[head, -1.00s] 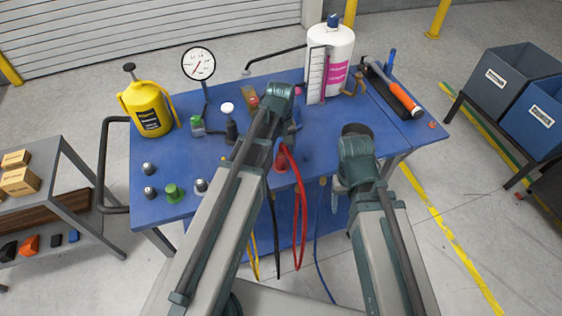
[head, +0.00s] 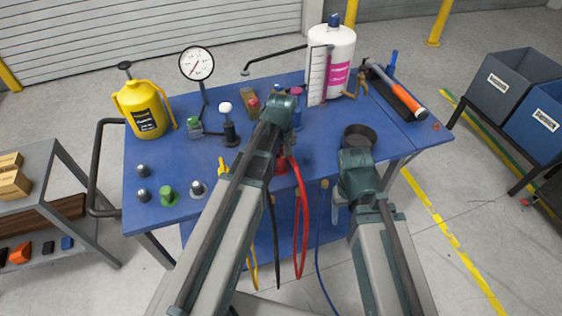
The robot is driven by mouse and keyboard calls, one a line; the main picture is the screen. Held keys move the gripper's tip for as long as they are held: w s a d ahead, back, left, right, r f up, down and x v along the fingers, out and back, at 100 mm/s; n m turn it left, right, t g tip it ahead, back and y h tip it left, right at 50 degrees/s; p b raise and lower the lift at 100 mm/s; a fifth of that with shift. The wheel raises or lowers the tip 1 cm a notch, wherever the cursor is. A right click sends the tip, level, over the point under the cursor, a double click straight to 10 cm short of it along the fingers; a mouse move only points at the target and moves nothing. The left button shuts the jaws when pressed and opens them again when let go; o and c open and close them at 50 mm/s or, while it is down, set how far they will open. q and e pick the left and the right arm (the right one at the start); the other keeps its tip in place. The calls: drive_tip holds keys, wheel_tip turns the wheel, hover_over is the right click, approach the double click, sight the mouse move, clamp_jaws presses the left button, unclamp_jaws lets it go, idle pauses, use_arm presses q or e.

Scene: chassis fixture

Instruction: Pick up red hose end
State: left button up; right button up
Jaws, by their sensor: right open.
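The red hose (head: 303,215) hangs in a long loop over the front edge of the blue table. Its upper part runs beside my left arm's wrist, and a red piece (head: 281,166) shows there just above the table edge. I cannot tell whether that piece is the hose end. My left arm reaches over the table, and its own wrist and forearm hide its jaws. I cannot see whether they touch the hose. My right gripper (head: 340,200) shows partly, low beside its arm at the table's front edge, open and apart from the red hose.
Yellow (head: 250,262), black (head: 276,245) and blue (head: 319,250) hoses hang beside the red one. The blue table (head: 185,95) carries a yellow jug (head: 146,112), a gauge (head: 197,65), a white bottle (head: 338,48), a dark round cup (head: 361,136) and several small fittings.

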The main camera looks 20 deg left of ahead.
sight(281, 154)
use_arm(q)
clamp_jaws()
drive_tip(key=shift+r, duration=0.1)
use_arm(e)
drive_tip(key=shift+r, duration=0.1)
use_arm(q)
wheel_tip(281, 154, up, 10)
drive_tip(key=p, duration=1)
use_arm(e)
wheel_tip(281, 154, up, 10)
wheel_tip(281, 154, up, 3)
drive_tip(key=p, duration=0.3)
use_arm(q)
wheel_tip(281, 154, up, 3)
drive_tip(key=shift+f, duration=0.1)
use_arm(e)
drive_tip(key=shift+c, duration=1.1)
use_arm(q)
drive_tip(key=shift+d, duration=0.1)
use_arm(e)
drive_tip(key=shift+d, duration=0.1)
drive_tip(key=shift+c, duration=0.3)
